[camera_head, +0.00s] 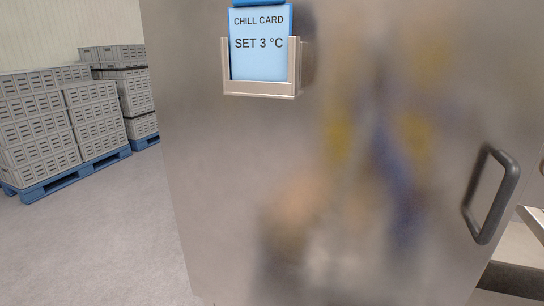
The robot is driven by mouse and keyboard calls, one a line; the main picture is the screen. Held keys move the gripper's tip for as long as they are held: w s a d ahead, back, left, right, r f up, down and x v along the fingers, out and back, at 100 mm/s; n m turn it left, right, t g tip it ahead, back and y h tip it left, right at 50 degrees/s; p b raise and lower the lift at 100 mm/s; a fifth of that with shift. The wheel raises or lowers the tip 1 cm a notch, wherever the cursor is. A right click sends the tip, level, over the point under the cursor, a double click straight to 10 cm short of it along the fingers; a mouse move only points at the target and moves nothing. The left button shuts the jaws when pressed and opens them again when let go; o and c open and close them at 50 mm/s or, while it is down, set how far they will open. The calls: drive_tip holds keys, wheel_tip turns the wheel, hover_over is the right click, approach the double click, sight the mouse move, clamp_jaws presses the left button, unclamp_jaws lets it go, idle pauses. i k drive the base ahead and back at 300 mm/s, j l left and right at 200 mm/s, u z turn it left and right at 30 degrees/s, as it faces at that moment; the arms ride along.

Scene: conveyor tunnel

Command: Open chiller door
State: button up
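The chiller door (240,190) is a large brushed-metal panel that fills most of the head camera view. Blurred yellow, blue and orange reflections show on its surface. A dark grey bar handle (494,196) stands out from the door near its right edge, upright and slightly tilted. Whether the door is fully shut cannot be told from this view. My gripper is not in view, and nothing visible touches the handle.
A blue card (262,50) reading "CHILL CARD SET 3 °C" sits in a holder (262,89) on the door. Grey crates (40,125) are stacked on blue pallets (80,174) at left. Bare floor (100,245) lies between pallets and door. A metal surface (515,245) shows at far right.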

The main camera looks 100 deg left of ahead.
sight(413, 142)
drive_tip(key=u, duration=2.7)
